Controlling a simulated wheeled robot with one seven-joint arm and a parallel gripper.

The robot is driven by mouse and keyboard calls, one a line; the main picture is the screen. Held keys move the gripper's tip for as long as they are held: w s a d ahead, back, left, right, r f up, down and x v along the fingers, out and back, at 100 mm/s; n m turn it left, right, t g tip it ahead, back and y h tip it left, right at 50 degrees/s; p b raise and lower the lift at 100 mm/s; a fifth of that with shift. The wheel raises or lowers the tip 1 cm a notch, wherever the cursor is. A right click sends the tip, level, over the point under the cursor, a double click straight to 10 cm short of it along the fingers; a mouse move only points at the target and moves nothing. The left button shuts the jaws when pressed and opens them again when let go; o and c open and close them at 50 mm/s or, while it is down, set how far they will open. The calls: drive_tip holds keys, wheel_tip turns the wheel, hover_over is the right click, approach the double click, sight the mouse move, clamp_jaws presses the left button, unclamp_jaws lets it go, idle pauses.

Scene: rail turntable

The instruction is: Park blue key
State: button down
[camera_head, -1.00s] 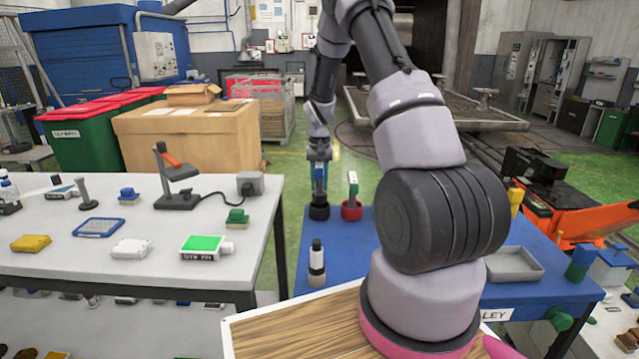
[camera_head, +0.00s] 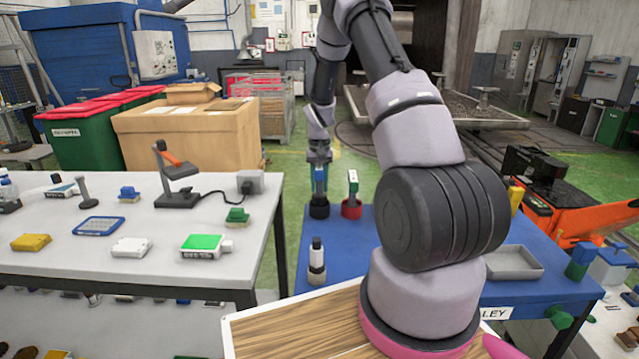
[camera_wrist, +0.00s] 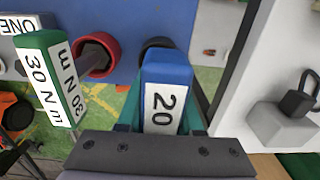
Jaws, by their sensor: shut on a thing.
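The blue key (camera_wrist: 165,85), a blue block with a white label reading "20", is between the teal fingers of my gripper (camera_wrist: 160,122) in the wrist view. My gripper is shut on it. In the head view my gripper (camera_head: 319,170) holds the blue key (camera_head: 320,186) upright at the black ring holder (camera_head: 319,209) on the blue table. The black holder (camera_wrist: 157,43) is mostly hidden behind the key in the wrist view. I cannot tell whether the key's lower end is inside it.
A green key (camera_head: 353,184) labelled 30 Nm stands in a red holder (camera_head: 351,210) just right of the blue key. A black-and-white bottle (camera_head: 316,262) stands nearer on the blue table. A grey tray (camera_head: 513,263) is at right. The cluttered white table (camera_head: 150,215) is at left.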

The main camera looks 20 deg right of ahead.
sight(320, 165)
drive_tip(key=shift+f, duration=1.9)
drive_tip(key=shift+c, duration=2.4)
unclamp_jaws()
wheel_tip(320, 165, up, 11)
drive_tip(key=shift+f, duration=0.1)
